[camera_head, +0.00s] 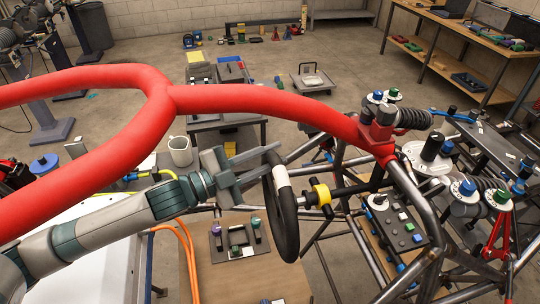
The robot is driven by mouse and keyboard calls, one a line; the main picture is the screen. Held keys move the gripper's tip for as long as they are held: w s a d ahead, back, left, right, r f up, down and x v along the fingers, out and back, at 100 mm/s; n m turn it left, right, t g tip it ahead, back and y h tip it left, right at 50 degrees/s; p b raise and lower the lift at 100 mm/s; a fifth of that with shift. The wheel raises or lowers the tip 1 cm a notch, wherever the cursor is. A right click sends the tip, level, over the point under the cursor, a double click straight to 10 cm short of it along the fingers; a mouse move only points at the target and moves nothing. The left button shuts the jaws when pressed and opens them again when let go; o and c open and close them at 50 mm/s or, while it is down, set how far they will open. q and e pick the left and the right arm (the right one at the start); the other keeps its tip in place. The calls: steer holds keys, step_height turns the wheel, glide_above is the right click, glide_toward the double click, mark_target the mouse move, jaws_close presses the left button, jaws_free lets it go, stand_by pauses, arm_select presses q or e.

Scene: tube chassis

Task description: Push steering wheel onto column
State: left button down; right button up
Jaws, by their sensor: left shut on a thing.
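The steering wheel (287,225) is seen almost edge-on, with a black rim and a pale section near its top. It stands upright at the left end of the steering column (352,189). A yellow collar (322,194) sits just right of the wheel, with a short dark piece between them. I cannot tell how far the wheel sits on the column. My left gripper (262,160) reaches in from the left and is shut on the wheel's upper rim; the exact contact is partly hidden by the fingers. My right gripper is out of view.
A thick red padded tube (250,103) crosses the foreground above my left arm. Bare metal chassis tubes (408,190) fill the right side, near a control panel (396,222). A low table (245,275) with small parts lies below. Open floor shows behind.

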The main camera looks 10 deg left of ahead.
arm_select(q)
steer(key=shift+w+d+r+p, duration=0.1)
steer(key=shift+w+d+p, duration=0.15)
steer(key=shift+d, duration=0.25)
steer(key=shift+w+d+p, duration=0.2)
steer(key=shift+d+p, duration=0.05)
steer(key=shift+d, duration=0.25)
stand_by(1.7)
stand_by(0.4)
steer(key=c, duration=0.8)
jaws_free()
steer(key=shift+s+a, duration=0.1)
steer(key=shift+v, duration=3.4)
